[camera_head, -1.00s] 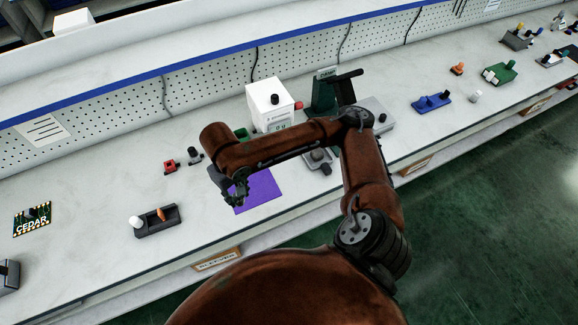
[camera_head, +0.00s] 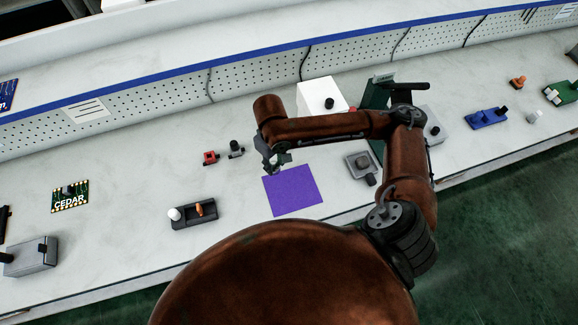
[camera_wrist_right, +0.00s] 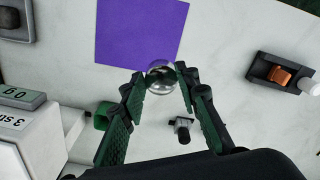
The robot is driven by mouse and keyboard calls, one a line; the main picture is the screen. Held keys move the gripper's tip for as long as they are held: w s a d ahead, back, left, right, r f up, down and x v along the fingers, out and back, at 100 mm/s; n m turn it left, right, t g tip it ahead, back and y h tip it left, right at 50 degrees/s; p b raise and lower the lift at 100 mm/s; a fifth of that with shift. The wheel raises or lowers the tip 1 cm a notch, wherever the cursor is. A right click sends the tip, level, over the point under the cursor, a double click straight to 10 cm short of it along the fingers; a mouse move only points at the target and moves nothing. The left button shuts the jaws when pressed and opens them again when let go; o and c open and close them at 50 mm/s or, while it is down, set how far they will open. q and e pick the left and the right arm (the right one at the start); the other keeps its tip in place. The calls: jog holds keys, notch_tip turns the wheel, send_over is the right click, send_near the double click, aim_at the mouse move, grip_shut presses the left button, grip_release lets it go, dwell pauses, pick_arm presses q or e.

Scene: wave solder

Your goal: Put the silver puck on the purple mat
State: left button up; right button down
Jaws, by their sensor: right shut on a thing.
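The purple mat (camera_head: 293,191) lies flat on the white bench, its surface bare. It also shows at the top of the right wrist view (camera_wrist_right: 140,30). My right gripper (camera_head: 276,166) is at the mat's upper left corner in the head view. In the right wrist view its green-padded fingers (camera_wrist_right: 161,85) are shut on the shiny silver puck (camera_wrist_right: 161,76). The puck overlaps the mat's near edge in that view; its height above the bench is unclear. In the head view the puck is hidden or too small to make out. My left gripper is not in view.
A red part (camera_head: 210,158) and a grey-black part (camera_head: 236,149) stand left of the gripper. A white box (camera_head: 320,96) stands behind, and a grey fixture (camera_head: 361,165) is right of the mat.

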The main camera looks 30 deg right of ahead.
jog(key=s+d+f+n+p, duration=0.1)
jog(key=d+f+n+p, duration=0.1)
jog(key=f+n+p, duration=0.1)
jog(key=s+d+f+n+p, duration=0.1)
jog(key=f+n+p, duration=0.1)
jog(key=f+n, duration=0.3)
jog(key=d+f+n+p, duration=0.2)
jog(key=f+n+p, duration=0.1)
jog(key=f, duration=0.3)
jog(key=shift+s+d+f+n+p, duration=0.3)
jog(key=shift+s+f+n, duration=0.1)
jog(key=shift+n, duration=0.3)
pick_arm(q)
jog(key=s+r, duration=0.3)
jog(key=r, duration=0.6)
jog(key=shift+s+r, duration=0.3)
pick_arm(e)
jog(key=shift+f, duration=0.35)
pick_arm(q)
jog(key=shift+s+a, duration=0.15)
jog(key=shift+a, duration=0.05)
pick_arm(e)
jog(key=shift+f, duration=0.1)
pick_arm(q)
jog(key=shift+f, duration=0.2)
pick_arm(e)
jog(key=shift+f, duration=0.4)
